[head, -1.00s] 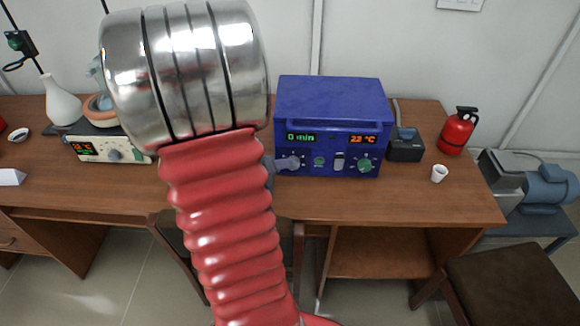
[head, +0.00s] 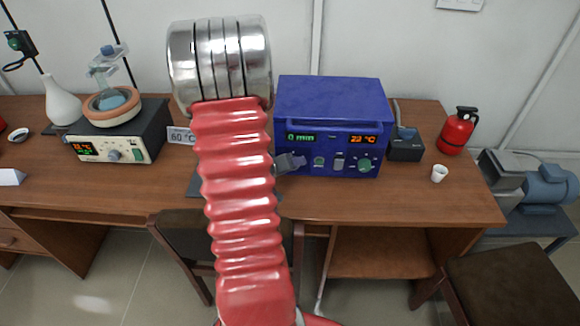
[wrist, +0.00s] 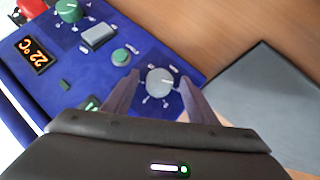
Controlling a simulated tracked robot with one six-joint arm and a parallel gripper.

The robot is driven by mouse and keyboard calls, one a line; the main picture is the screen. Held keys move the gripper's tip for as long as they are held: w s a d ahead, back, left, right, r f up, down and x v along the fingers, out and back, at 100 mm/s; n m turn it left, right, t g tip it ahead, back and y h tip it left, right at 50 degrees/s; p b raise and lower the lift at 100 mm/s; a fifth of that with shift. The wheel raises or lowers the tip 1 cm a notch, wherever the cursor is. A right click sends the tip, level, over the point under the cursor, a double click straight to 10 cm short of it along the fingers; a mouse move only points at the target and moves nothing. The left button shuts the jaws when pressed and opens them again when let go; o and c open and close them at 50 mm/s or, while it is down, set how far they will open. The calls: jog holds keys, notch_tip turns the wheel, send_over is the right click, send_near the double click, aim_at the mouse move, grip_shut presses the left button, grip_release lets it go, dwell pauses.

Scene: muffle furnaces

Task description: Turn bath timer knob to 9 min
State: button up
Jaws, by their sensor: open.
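The blue bath unit (head: 330,102) stands on the desk. Its left display (head: 300,137) reads 0 min and its right one reads 22 °C. The grey timer knob (wrist: 161,82) is in the wrist view, on the blue front panel with marks around it. In the head view my gripper's fingers cover it. My gripper (wrist: 158,92) is open, with one finger on each side of the knob. I cannot tell whether the fingers touch it. The gripper's tip also shows in the head view (head: 291,162) at the left of the panel.
A green knob (head: 365,165), a grey switch (head: 339,160) and a green button (head: 319,161) share the panel. A hotplate (head: 115,150) stands left, a dark device (head: 405,146), white cup (head: 439,173) and red extinguisher (head: 457,131) right. The desk front is clear.

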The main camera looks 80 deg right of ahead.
jog(key=shift+d, duration=0.1)
jog(key=c, duration=1.1)
